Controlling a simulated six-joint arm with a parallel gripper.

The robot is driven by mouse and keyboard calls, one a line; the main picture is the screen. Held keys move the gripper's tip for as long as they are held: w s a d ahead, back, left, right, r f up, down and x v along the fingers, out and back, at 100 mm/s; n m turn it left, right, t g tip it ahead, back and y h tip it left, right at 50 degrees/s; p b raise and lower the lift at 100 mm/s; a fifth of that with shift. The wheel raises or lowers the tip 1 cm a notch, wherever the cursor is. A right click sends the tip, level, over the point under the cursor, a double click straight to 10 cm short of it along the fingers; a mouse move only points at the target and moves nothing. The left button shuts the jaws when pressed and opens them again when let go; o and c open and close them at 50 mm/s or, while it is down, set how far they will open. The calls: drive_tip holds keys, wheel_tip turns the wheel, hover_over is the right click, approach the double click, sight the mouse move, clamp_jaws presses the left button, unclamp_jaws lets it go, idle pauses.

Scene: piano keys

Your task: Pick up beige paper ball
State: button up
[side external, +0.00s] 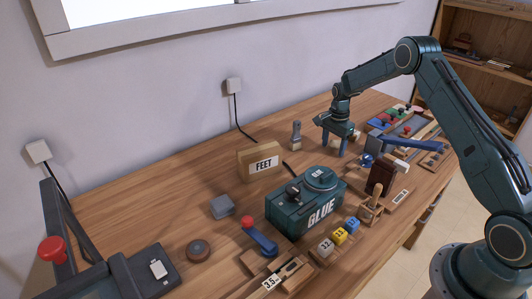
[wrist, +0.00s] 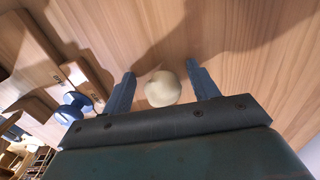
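The beige paper ball (wrist: 162,89) lies on the wooden table between the two blue fingers of my gripper (wrist: 160,72) in the wrist view. A narrow gap shows on each side of it, so my gripper is open around it and does not appear to touch it. In the side external view my gripper (side external: 334,147) points down, low over the back right part of the table. The ball is small and mostly hidden by the fingers there.
A brush (side external: 296,135) stands left of my gripper. Levers and coloured blocks crowd the right side. A blue knob (wrist: 74,107) is left of the fingers.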

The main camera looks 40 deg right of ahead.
sight(334, 143)
drive_tip(key=c, duration=1)
drive_tip(key=shift+o, duration=0.2)
drive_tip(key=shift+r, duration=0.1)
wheel_tip(334, 143, up, 20)
idle(0.4)
